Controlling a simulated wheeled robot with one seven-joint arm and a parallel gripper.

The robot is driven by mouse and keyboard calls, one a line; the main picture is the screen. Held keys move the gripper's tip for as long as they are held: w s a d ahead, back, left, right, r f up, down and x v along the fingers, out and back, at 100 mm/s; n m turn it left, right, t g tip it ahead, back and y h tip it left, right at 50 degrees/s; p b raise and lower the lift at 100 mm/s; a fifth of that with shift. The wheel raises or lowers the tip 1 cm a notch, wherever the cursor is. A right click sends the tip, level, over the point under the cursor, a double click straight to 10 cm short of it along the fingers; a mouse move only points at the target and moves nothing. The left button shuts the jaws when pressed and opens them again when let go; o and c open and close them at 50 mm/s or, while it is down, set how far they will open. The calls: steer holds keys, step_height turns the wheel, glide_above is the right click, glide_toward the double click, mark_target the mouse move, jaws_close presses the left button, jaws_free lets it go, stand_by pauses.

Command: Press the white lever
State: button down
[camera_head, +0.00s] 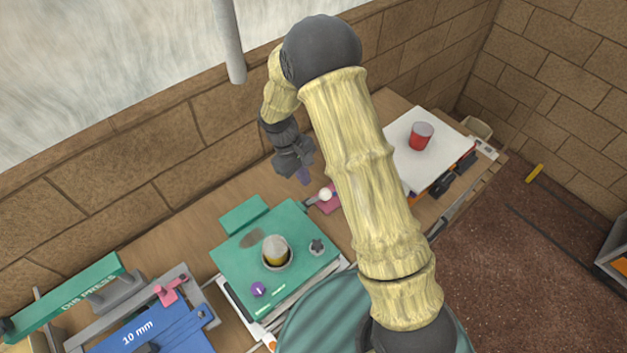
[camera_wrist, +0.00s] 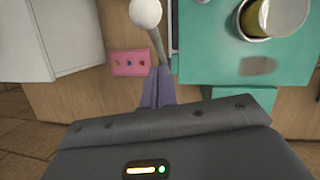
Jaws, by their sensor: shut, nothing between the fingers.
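The white lever is a grey rod with a white ball knob (camera_head: 325,194). It stands at the back right side of the teal machine (camera_head: 226,262), and its knob shows at the top of the wrist view (camera_wrist: 146,13). My gripper (camera_head: 304,177) has purple fingers and is shut and empty. It hangs just behind and left of the knob in the head view. In the wrist view my fingertips (camera_wrist: 157,72) overlap the rod's lower end; I cannot tell whether they touch it. My arm hides part of the bench to the right of the lever.
A pink panel (camera_wrist: 130,62) with small buttons sits beside the lever. A yellow-filled cup (camera_head: 275,251) and a purple knob (camera_head: 258,289) are on the teal machine. A blue "10 mm" press (camera_head: 150,332) is front left.

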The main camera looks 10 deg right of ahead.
mark_target(314, 199)
steer(key=shift+s+d+f+p, duration=0.35)
steer(key=shift+s+d, duration=0.25)
steer(key=shift+d, duration=0.05)
steer(key=shift+s+d+f+p, duration=0.3)
steer(key=shift+s+d, duration=0.25)
steer(key=shift+d, duration=0.05)
steer(key=shift+f, duration=0.1)
steer(key=shift+a+f+b, duration=0.1)
steer(key=shift+f+b, duration=0.05)
steer(key=shift+b, duration=0.45)
